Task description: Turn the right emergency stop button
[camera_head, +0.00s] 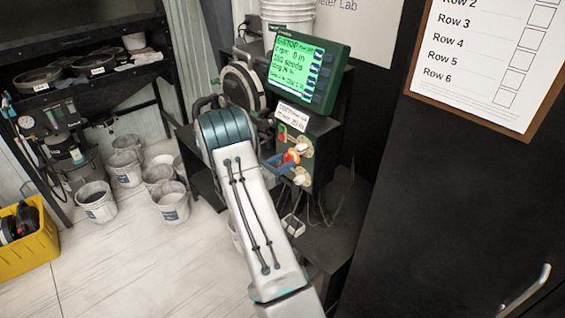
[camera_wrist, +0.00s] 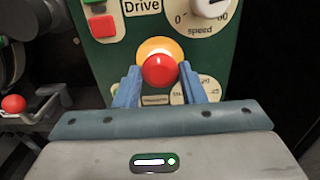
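The red emergency stop button (camera_wrist: 159,70) with its yellow collar (camera_wrist: 153,46) sits on a green control panel (camera_wrist: 222,52), in the middle of the wrist view. It also shows in the head view as a small red and orange knob (camera_head: 291,156). My gripper (camera_wrist: 160,72) has its two blue fingers on either side of the red button, with the tips near the collar. The fingers stand apart with the button between them; contact is not clear. In the head view my gripper (camera_head: 276,163) is partly hidden by my arm.
A red ball-shaped knob (camera_wrist: 13,103) is at the left of the wrist view. A green push button (camera_wrist: 94,2), a red square button (camera_wrist: 103,26) and a speed dial (camera_wrist: 210,5) lie above the stop button. A lit monitor (camera_head: 303,70) stands above the panel.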

